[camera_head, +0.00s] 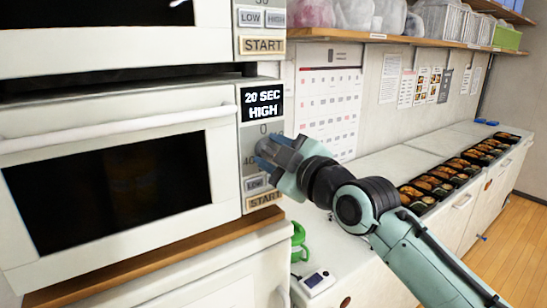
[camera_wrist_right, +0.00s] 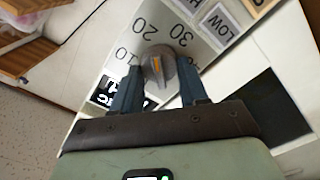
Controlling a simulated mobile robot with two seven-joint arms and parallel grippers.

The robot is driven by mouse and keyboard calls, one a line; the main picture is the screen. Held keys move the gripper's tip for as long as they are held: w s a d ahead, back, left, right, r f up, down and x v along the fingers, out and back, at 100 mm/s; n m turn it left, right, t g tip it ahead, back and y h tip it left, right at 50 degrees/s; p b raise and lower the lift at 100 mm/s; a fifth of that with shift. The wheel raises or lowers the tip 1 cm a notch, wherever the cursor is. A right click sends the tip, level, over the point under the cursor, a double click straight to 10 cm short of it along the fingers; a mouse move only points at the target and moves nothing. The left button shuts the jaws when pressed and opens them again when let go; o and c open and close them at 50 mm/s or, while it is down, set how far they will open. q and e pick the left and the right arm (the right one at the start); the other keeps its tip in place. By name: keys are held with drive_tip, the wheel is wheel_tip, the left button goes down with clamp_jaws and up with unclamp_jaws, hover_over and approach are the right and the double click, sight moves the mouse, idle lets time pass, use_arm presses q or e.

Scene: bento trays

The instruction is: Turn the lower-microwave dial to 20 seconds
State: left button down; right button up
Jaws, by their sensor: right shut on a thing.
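The lower microwave (camera_head: 225,165) stands on a wooden shelf at the left of the head view, its door shut. Its display (camera_head: 262,104) reads "20 SEC HIGH". My right gripper (camera_head: 268,150) is at its control panel and hides the dial in the head view. In the right wrist view the grey dial (camera_wrist_right: 158,66) with an orange mark sits between the fingers of my right gripper (camera_wrist_right: 158,82), which is shut on it. The numbers 10, 20 and 30 show around the dial. My left gripper is in neither view.
An upper microwave (camera_head: 120,40) sits above the lower one. LOW and START (camera_head: 264,200) buttons lie just below my right gripper. A counter (camera_head: 375,170) on the right holds a row of filled bento trays (camera_head: 440,183). A green object (camera_head: 299,240) and a small white device (camera_head: 316,282) lie below my arm.

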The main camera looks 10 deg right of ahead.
drive_tip(key=shift+n, duration=1)
drive_tip(key=o, duration=1)
drive_tip(key=shift+s, duration=0.1)
drive_tip(key=b+v, duration=0.4)
drive_tip(key=v, duration=0.9)
drive_tip(key=shift+s, duration=0.1)
